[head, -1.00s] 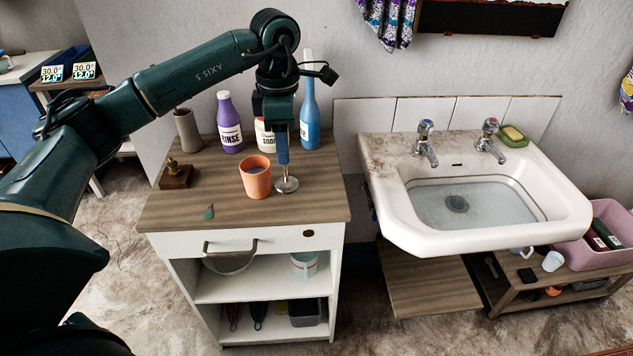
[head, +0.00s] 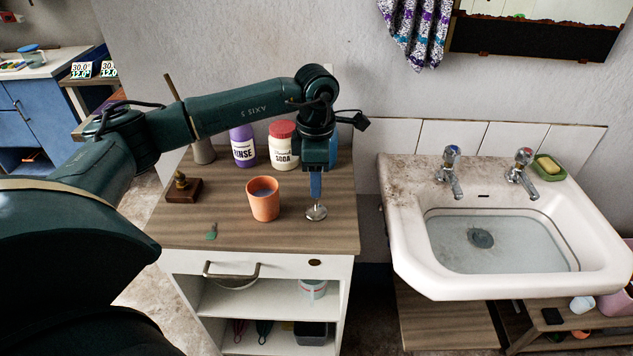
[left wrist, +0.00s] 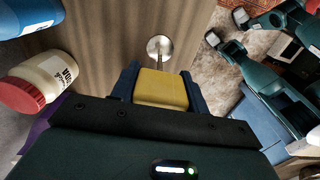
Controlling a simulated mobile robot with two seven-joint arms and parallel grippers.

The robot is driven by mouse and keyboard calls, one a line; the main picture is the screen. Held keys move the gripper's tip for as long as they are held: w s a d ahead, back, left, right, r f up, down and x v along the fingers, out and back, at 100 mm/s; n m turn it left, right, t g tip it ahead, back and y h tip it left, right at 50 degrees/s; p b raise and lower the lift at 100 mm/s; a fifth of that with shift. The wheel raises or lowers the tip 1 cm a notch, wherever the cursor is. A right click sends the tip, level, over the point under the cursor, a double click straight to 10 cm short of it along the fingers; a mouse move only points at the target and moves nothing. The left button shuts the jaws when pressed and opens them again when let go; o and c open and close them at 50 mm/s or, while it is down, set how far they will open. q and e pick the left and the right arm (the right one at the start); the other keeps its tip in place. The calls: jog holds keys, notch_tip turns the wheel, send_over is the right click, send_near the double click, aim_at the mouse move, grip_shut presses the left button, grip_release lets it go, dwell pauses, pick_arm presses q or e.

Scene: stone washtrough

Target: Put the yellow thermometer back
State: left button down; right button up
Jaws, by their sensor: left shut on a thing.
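My left gripper (head: 316,196) is upright over the wooden counter top, to the right of an orange cup. In the left wrist view its fingers (left wrist: 160,75) are shut on the yellow thermometer (left wrist: 160,89), a block with a thin metal stem. The stem leads down to a round silver disc (left wrist: 160,47), which also shows just below the fingers in the head view (head: 316,212). I cannot tell whether the disc touches the counter. The yellow body is hidden by the gripper in the head view. My right gripper is not in view.
The orange cup (head: 264,200) stands close left of the gripper. Behind are a purple RINSE bottle (head: 242,148) and a red-capped SODA jar (head: 283,148). A brass piece on a dark block (head: 183,192) and a small green item (head: 212,231) lie left. The sink (head: 420,262) is right.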

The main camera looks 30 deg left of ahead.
pick_arm(q)
notch_tip(320, 180, down, 2)
jog(key=shift+f, duration=0.1)
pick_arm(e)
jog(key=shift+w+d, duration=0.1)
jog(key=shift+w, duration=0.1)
pick_arm(q)
jog(key=shift+f, duration=0.25)
jog(key=c, duration=1.1)
grip_release()
jog(key=shift+r, duration=0.1)
jog(key=o, duration=0.4)
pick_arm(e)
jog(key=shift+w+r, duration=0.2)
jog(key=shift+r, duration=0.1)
